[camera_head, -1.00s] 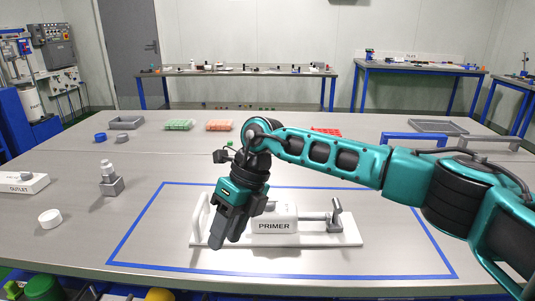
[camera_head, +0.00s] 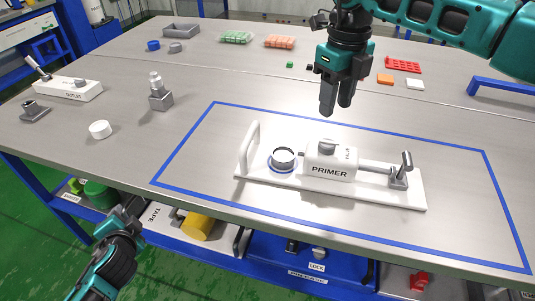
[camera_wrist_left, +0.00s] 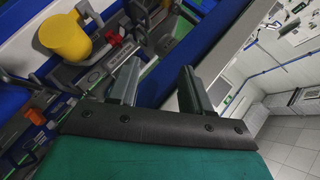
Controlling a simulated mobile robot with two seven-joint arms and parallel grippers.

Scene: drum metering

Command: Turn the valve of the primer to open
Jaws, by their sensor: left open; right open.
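The primer (camera_head: 328,170) is a white box labelled PRIMER on a white base plate (camera_head: 310,192) inside a blue taped outline. A grey knob (camera_head: 327,146) sits on top of the box. A grey pipe runs right from the box to a small fitting with a raised grey lever (camera_head: 405,164). I cannot tell for sure which of these is the valve. My right gripper (camera_head: 337,103) is open and empty, above and behind the primer. My left gripper (camera_head: 128,212) is low at the left, beyond the table's front edge; the left wrist view shows its fingers (camera_wrist_left: 158,88) apart and empty.
A round dark-rimmed cup (camera_head: 283,158) and an upright white handle (camera_head: 249,149) stand on the base plate's left part. A white outlet block (camera_head: 76,88), a grey metal fitting (camera_head: 160,98) and a white cap (camera_head: 100,129) stand left. Shelves with bins lie below the table edge.

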